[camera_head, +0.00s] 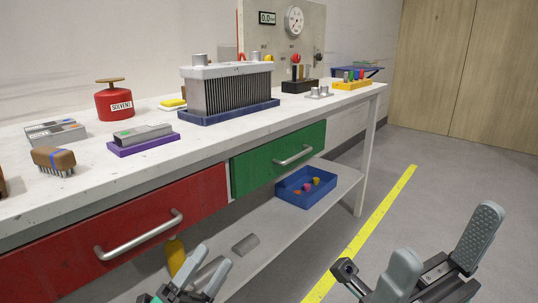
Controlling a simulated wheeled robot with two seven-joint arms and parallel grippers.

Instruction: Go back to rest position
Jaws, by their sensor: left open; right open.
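My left gripper (196,272) shows at the bottom edge, in front of the bench's lower shelf and below the red drawer. Its fingers are apart and nothing is between them. My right gripper (442,255) is at the bottom right over the grey floor, with its two grey finger pads wide apart and empty. Both grippers are clear of the white bench top (215,142). The lower parts of both arms are cut off by the frame.
The red drawer (75,252) and green drawer (262,164) look shut. On the bench stand a red solvent can (114,103), a finned grey block (230,92) on a blue tray, and a brush (53,160). A blue bin (291,192) sits on the shelf. Floor at right is free.

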